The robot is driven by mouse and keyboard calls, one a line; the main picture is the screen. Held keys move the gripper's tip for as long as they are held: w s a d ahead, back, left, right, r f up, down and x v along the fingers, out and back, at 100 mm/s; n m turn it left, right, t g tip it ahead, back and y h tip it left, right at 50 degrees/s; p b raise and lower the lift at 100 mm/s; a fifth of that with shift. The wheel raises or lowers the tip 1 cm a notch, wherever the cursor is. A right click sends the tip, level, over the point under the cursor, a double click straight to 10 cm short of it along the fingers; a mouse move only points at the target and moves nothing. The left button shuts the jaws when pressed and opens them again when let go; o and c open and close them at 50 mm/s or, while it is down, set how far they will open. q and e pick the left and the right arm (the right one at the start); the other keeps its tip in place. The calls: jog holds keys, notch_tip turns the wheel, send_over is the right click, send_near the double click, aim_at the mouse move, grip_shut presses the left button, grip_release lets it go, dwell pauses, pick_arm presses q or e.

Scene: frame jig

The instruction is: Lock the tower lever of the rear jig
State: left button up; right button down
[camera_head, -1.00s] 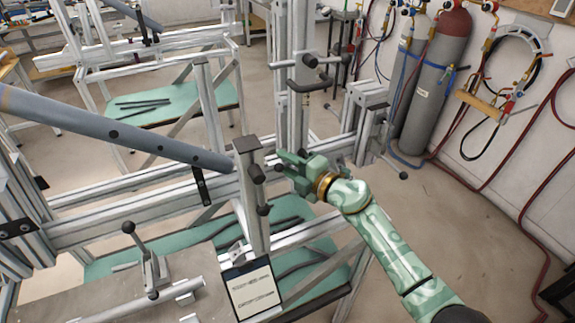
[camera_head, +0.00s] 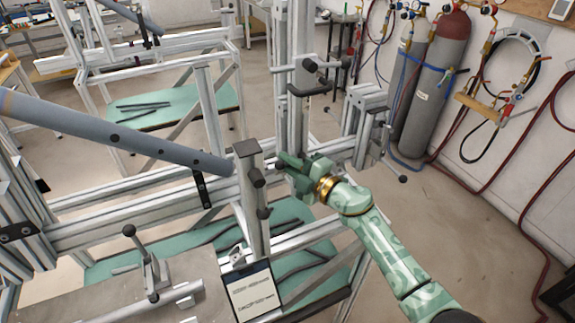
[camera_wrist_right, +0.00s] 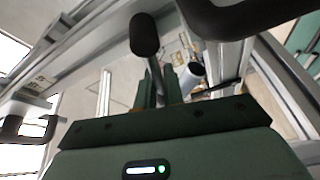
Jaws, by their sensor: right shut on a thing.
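The rear jig's tower (camera_head: 298,105) is an upright aluminium post. My right gripper (camera_head: 289,168), green with a gold wrist ring, is low at the tower, just right of a shorter post (camera_head: 250,205) with black knobs. In the right wrist view, a lever with a black knob (camera_wrist_right: 145,35) and a thin metal rod passes between the green fingers (camera_wrist_right: 158,88), which are shut on it. The knob sticks out beyond the fingertips. In the head view the fingers hide most of this lever. My left gripper is not in view.
A long grey tube (camera_head: 120,132) lies across the jig from the left, ending near the shorter post. A clipboard (camera_head: 252,291) hangs in front.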

jog(key=shift+w+d+r+m+t+y, duration=0.1)
jog(key=shift+r+m+t, duration=0.15)
jog(key=shift+m, duration=0.45)
jog(key=shift+s+d+r+m+t+y, duration=0.15)
jog(key=shift+r+m+t, duration=0.15)
jog(key=shift+m, duration=0.4)
jog(key=shift+w+d+r+m+t+y, duration=0.15)
jog(key=shift+r+m+t, duration=0.1)
jog(key=shift+m, duration=0.45)
jog(key=c, duration=1.5)
grip_release()
jog(key=shift+c, duration=0.2)
jog(key=p+v, duration=0.1)
jog(key=v, duration=1.5)
jog(key=shift+d, duration=0.1)
